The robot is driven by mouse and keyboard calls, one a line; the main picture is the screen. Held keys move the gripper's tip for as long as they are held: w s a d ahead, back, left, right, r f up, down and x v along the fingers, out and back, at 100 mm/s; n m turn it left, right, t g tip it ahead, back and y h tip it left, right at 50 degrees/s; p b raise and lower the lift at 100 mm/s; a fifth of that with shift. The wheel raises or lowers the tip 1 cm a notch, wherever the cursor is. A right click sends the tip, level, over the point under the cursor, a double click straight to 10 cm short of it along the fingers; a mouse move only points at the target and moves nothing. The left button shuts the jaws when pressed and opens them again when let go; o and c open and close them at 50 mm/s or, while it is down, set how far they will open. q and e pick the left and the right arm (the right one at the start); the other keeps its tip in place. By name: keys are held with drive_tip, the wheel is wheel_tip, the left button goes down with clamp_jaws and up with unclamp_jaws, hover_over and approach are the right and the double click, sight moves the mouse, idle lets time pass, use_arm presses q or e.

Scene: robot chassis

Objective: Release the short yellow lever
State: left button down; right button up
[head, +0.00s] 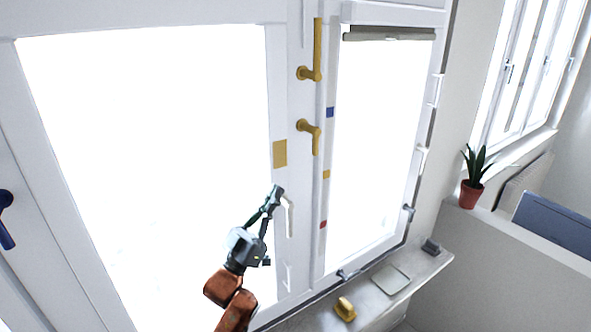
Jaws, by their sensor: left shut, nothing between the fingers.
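The short yellow lever (310,132) is on the white frame between the two window panes, its grip pointing down. A longer yellow lever (316,52) is above it, its grip pointing up. My left gripper (277,190) is below and left of the short lever, apart from it. Its fingers are shut and empty, in front of the left pane and close to a white handle (290,216); I cannot tell whether they touch that handle. My right gripper is not in view.
A yellow square (280,153) is on the frame left of the short lever. The sill (375,305) holds a yellow object (345,309), a pale tray (391,279) and a dark block (431,246). A potted plant (470,193) stands at right. A blue handle (5,222) is at far left.

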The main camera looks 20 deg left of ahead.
use_arm(q)
drive_tip(key=w+d+f+p+x, duration=0.1)
drive_tip(key=p+x, duration=0.5)
drive_tip(key=x, duration=0.6)
drive_tip(key=shift+w+f, duration=0.35)
drive_tip(key=shift+w, duration=0.25)
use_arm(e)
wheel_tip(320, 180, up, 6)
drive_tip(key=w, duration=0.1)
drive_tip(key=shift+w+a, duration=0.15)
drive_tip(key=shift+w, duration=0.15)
